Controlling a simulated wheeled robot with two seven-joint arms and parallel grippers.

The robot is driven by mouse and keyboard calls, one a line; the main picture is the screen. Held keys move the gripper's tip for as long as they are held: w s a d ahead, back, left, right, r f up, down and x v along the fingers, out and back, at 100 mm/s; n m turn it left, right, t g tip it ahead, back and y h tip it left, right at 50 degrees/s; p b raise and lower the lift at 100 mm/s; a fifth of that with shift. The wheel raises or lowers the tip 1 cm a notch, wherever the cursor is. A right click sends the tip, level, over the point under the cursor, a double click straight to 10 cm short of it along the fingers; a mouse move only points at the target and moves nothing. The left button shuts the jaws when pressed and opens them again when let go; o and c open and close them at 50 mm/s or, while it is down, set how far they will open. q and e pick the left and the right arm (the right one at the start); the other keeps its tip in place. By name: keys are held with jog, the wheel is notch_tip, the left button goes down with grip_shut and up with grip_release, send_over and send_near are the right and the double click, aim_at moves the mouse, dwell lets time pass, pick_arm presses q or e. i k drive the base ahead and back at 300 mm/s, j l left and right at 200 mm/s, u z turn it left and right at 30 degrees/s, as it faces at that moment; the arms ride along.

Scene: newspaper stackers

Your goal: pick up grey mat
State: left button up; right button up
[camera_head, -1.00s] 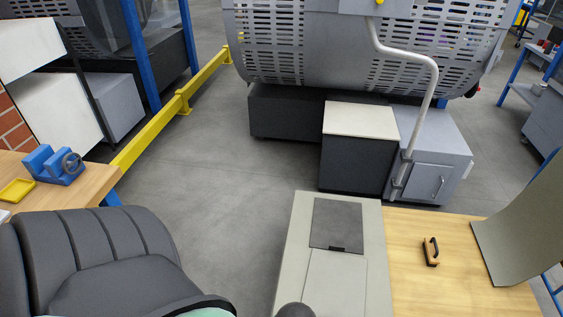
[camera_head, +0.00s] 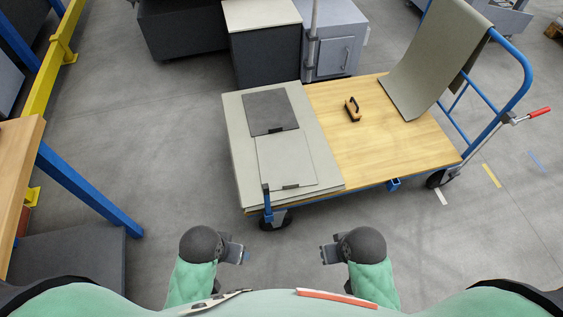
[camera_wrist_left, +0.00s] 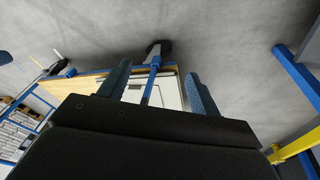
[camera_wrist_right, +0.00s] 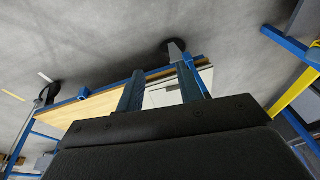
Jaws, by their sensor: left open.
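A grey-green mat (camera_head: 433,58) hangs over the blue handle of a flatbed cart, its lower end on the wooden deck. A dark grey flat piece (camera_head: 270,111) and a pale one (camera_head: 286,160), each with a small black clip, lie on a light grey stack (camera_head: 242,153) at the deck's left. I cannot tell which of these is the grey mat. My left gripper (camera_head: 247,254) and right gripper (camera_head: 322,254) are in front of the cart, apart from everything. In the left wrist view (camera_wrist_left: 160,88) and the right wrist view (camera_wrist_right: 162,92) the fingers stand apart with nothing between them.
A black-handled wooden tool (camera_head: 353,109) lies on the cart deck (camera_head: 400,140). The cart has a blue frame and wheels. Dark cabinets stand behind it. A wooden table (camera_head: 20,170) with blue legs is at the left. The floor before the cart is clear.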

aim_at(285, 160)
jog(key=k+l+z, duration=0.2)
jog(key=l, duration=0.2)
jog(key=l+z, duration=0.15)
jog(key=l, duration=0.3)
jog(key=k+l+z, duration=0.2)
jog(key=l, duration=0.25)
jog(key=i, duration=0.05)
